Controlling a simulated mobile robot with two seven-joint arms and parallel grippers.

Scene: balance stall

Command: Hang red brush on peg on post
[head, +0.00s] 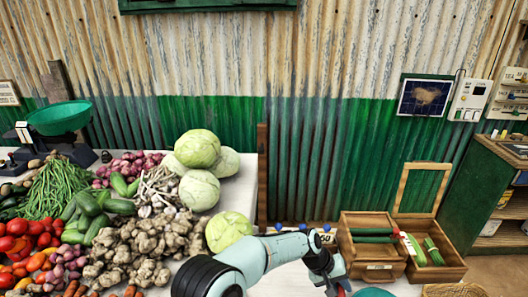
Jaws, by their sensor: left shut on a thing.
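My left arm reaches in along the bottom. Its gripper (338,284) is at the bottom edge, in front of the wooden crates, and the fingertips are largely cut off. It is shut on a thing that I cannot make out. I cannot pick out the red brush for certain. A narrow upright wooden post (262,178) stands against the corrugated wall behind the table's right end. No peg can be made out on it. My right gripper is out of view.
A table of vegetables, with cabbages (198,190) and ginger (140,248), fills the left. A green scale pan (58,117) stands behind them. Wooden crates (372,271) with green goods stand right of my wrist. A green cabinet (470,190) is at far right.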

